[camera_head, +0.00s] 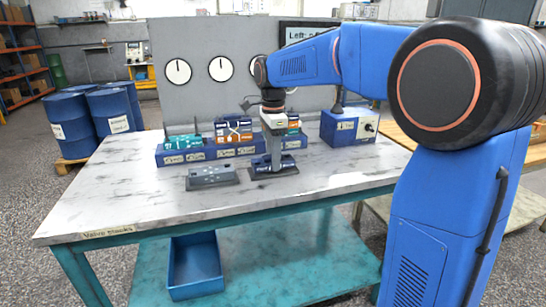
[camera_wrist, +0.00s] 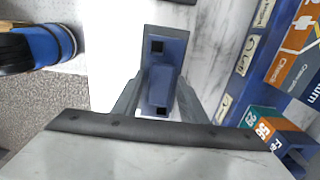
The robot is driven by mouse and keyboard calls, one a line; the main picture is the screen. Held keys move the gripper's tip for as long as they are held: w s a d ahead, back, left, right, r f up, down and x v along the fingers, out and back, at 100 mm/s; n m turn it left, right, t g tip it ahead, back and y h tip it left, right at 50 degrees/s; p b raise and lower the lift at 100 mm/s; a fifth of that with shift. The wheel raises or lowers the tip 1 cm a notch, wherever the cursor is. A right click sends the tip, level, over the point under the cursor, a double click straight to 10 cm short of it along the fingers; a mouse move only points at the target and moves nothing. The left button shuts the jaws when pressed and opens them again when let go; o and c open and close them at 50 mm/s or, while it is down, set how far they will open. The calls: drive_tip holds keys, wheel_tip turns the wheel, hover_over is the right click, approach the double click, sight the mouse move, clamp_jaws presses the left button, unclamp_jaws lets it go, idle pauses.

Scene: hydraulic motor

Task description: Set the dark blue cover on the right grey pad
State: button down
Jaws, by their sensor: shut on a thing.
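My gripper (camera_head: 273,152) is shut on the dark blue cover (camera_head: 262,163) and points straight down. In the wrist view, the cover (camera_wrist: 166,45) shows between my fingers (camera_wrist: 160,98), with two square dark holes along its length. The right grey pad (camera_head: 289,173) is directly below the cover, and its dark edge shows around it. The cover is on the pad or very slightly above it; I cannot tell which. The left grey pad (camera_head: 198,184) lies to the left, with a grey plate-like part with dark holes on it.
A row of blue bins (camera_head: 208,153) with labelled boxes stands behind the pads. A blue box with a knob (camera_head: 349,127) is at the back right. The front and left of the white bench top (camera_head: 130,203) are clear. A blue crate (camera_head: 195,266) sits on the lower shelf.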

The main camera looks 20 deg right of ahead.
drive_tip(key=shift+f, duration=0.45)
idle(0.3)
drive_tip(key=c, duration=1)
unclamp_jaws()
